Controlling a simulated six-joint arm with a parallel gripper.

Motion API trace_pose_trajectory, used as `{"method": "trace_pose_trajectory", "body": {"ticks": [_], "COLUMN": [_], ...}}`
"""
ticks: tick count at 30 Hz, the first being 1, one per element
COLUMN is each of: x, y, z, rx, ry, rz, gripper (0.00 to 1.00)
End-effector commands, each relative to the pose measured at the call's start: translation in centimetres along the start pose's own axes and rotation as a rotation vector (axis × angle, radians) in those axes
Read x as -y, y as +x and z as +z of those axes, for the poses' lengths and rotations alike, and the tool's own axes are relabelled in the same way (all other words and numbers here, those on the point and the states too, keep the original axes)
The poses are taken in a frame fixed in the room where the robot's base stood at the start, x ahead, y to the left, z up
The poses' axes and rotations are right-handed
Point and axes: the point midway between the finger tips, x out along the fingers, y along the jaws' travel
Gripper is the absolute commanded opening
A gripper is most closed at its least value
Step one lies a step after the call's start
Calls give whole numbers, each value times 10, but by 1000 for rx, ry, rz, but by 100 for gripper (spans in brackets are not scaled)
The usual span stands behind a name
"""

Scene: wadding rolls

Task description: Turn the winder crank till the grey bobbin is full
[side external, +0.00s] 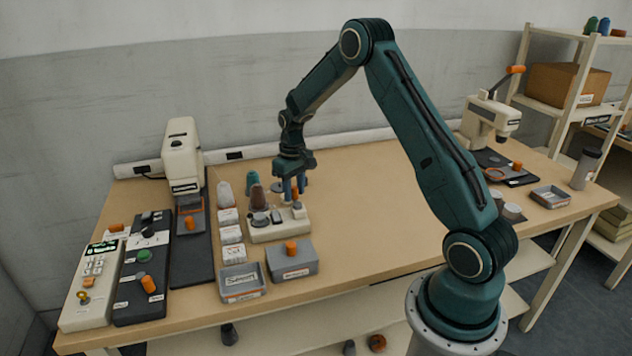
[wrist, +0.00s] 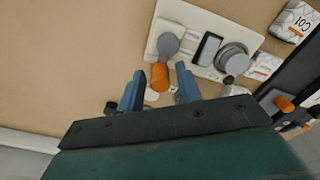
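The winder (side external: 280,228) is a cream block on the table, below my gripper (side external: 294,192). In the wrist view the winder's cream plate (wrist: 190,22) carries a grey crank disc (wrist: 168,44) with an orange knob (wrist: 160,77). My gripper (wrist: 160,88) is open, its blue fingers on either side of the knob with small gaps showing. A round grey piece (wrist: 233,60), perhaps the grey bobbin, sits at the plate's other end beside a dark rectangular piece (wrist: 207,48). How much is wound on it is too small to tell.
Thread cones (side external: 225,192) stand behind the winder, labelled white boxes (side external: 231,235) to its left. A grey tray (side external: 242,282) and a grey box with an orange knob (side external: 292,262) lie in front.

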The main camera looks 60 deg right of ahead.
Motion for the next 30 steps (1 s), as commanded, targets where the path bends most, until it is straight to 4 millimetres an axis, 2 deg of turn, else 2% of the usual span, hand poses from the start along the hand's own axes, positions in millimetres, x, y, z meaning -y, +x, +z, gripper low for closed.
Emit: {"method": "trace_pose_trajectory", "body": {"ticks": [1, 4, 11, 20, 30], "x": [0, 0, -2, -12, -13], "y": [0, 0, 0, 0, 0], "z": [0, 0, 2, 15, 16], "rx": [0, 0, 0, 3, 2], "ry": [0, 0, 0, 0, -1], "rz": [0, 0, 0, -1, -1], "gripper": [24, 7, 7, 7, 7]}}
